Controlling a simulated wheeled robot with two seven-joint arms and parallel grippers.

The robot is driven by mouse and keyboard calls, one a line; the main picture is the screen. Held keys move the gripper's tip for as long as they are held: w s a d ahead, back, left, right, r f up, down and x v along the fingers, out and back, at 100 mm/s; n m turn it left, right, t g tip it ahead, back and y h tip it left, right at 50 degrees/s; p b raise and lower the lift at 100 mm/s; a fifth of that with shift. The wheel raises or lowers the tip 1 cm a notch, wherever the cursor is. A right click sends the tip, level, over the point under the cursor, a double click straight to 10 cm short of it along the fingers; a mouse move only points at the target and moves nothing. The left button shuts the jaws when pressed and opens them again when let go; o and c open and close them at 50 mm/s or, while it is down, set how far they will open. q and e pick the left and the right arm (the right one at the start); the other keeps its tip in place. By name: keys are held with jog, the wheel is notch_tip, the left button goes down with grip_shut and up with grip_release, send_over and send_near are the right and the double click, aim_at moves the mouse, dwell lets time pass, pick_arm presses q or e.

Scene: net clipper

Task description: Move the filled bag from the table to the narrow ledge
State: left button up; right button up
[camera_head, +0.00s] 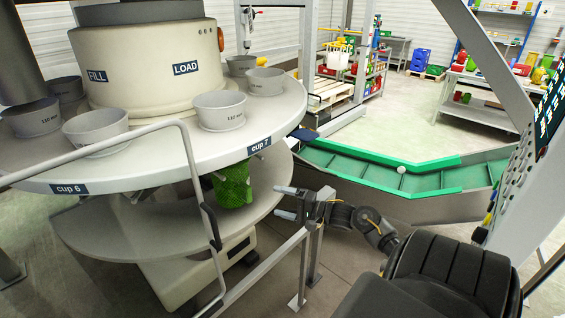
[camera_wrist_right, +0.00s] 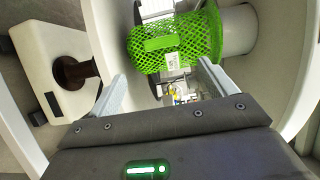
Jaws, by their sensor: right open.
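A green net bag (camera_head: 233,186) is below the cup 7 label, between the upper round table (camera_head: 160,165) and the lower round shelf (camera_head: 110,240). It also shows in the right wrist view (camera_wrist_right: 160,45), as open mesh with a small pale label, beside a grey cylinder. Its contents are hard to make out. My right gripper (camera_head: 280,203) is open and empty, just right of the bag with its fingers toward it. In the right wrist view its fingers (camera_wrist_right: 161,78) are apart, with the bag ahead of them. I cannot tell which surface is the narrow ledge. My left gripper is not in view.
Several grey cups (camera_head: 220,110) stand around the upper table. A metal rail (camera_head: 195,170) runs in front of the machine. Open floor lies behind the conveyor.

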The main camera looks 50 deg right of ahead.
aim_at(251, 192)
jog(key=p+x, duration=0.1)
jog(key=x, duration=0.4)
jog(key=p+x, duration=0.1)
jog(key=x, duration=0.5)
jog(key=shift+s+r, duration=0.1)
jog(key=shift+r, duration=0.1)
jog(key=shift+c, duration=0.2)
jog(key=c, duration=1.1)
jog(key=shift+c, duration=0.2)
jog(key=shift+r+p, duration=0.25)
jog(key=shift+p, duration=0.3)
jog(key=shift+s, duration=0.1)
